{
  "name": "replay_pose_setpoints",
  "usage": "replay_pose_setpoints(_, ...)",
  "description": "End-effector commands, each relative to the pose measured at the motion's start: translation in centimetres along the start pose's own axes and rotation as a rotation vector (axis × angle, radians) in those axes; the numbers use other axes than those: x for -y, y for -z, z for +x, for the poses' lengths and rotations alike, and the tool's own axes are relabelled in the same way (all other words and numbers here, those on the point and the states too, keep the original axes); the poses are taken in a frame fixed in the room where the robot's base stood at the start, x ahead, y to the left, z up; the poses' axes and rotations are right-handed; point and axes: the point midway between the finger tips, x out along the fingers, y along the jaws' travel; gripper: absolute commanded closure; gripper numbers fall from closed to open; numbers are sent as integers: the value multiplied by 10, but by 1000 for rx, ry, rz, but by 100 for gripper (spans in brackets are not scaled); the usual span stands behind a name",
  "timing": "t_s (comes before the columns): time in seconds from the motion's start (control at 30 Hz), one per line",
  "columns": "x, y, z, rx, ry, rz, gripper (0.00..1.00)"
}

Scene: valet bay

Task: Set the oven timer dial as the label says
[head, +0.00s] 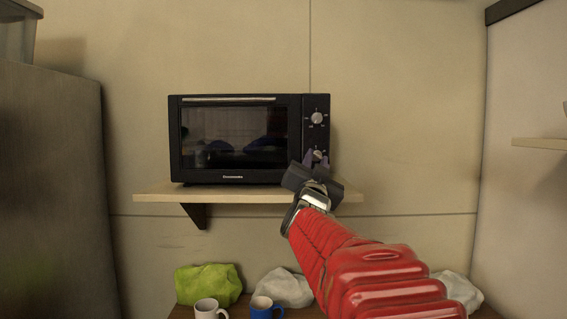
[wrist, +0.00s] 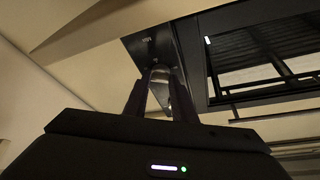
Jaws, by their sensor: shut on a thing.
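The black oven (head: 240,140) stands on a wall shelf, its control strip on the right side of its front. The upper dial (head: 317,118) is free, with small marks around it that are too small to read. The lower dial (head: 318,155) is partly hidden by my gripper (head: 315,159). In the wrist view, my gripper (wrist: 160,97) is shut on the pale lower dial (wrist: 160,73), one finger on each side. Small lettering beside it is not clear. Which dial is the timer, and where the lower dial points, I cannot tell.
The wooden shelf (head: 155,194) juts out below the oven. Beneath are a green bag (head: 205,285), a pale bag (head: 285,288), a white mug (head: 207,308) and a blue mug (head: 262,309). A tall dark cabinet (head: 50,190) stands left. The wall right of the oven is clear.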

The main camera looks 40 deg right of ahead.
Motion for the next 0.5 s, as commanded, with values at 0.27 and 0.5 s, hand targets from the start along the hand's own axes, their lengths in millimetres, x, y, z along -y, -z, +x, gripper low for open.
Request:
replay_pose_setpoints(0.27,0,0,0,-1,-20,49,99)
replay_pose_setpoints(0.5,0,0,0,-1,-20,48,74)
